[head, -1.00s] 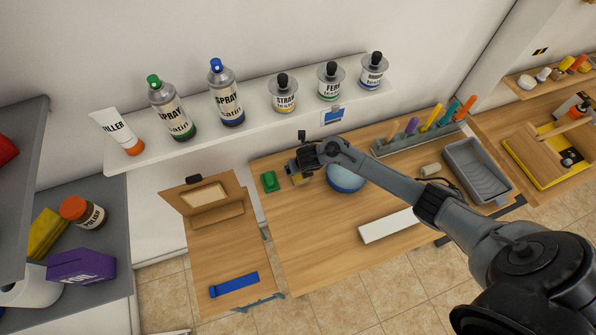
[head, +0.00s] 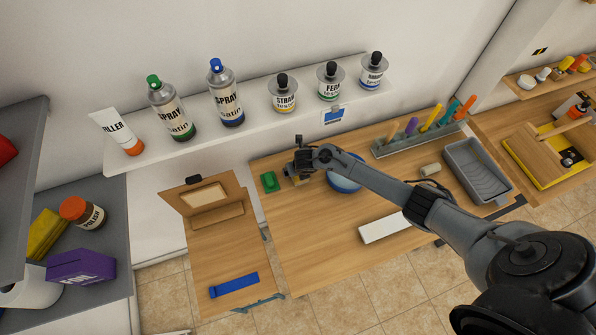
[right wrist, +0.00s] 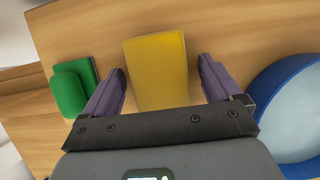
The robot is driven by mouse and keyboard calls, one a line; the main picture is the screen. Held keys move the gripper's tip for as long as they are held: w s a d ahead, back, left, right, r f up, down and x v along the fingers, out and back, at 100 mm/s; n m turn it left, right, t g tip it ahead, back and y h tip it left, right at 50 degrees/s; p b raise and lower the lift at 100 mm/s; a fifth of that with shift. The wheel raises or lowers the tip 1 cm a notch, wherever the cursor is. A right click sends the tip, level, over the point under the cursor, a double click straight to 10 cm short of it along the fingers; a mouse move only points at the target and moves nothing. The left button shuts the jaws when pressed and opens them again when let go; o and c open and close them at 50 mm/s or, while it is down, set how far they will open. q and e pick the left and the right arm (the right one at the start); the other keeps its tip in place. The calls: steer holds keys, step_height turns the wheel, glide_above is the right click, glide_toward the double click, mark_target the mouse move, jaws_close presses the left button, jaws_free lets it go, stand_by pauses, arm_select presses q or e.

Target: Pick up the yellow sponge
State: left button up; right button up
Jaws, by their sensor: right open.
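The yellow sponge (right wrist: 157,68) lies flat on the wooden table in the right wrist view. My right gripper (right wrist: 162,66) is open, with one purple finger on each side of the sponge and a visible gap to each. I cannot tell how far the fingertips are above the table. In the head view my right gripper (head: 297,171) hangs over the sponge and mostly hides it. My left gripper is not in view.
A green block (right wrist: 70,92) lies left of the sponge, close to the left finger. A blue bowl (right wrist: 290,110) with pale contents stands to the right. A white bar (head: 384,228) lies near the table's front edge. A wall shelf (head: 250,118) with cans and bottles runs behind.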

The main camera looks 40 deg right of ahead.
steer(key=shift+f, duration=0.1)
steer(key=c, duration=1)
steer(key=shift+r, duration=0.25)
steer(key=shift+r, duration=0.25)
step_height(320, 180, up, 4)
steer(key=shift+s+d+f, duration=0.1)
steer(key=shift+s+d, duration=0.05)
steer(key=s+d+r, duration=0.4)
steer(key=s, duration=0.1)
steer(key=s+d+r, duration=0.1)
steer(key=s+d, duration=0.1)
steer(key=d, duration=0.1)
steer(key=shift+s+r, duration=0.3)
steer(key=shift+r, duration=0.1)
steer(key=shift+s+d+r, duration=0.3)
steer(key=shift+s+r, duration=0.05)
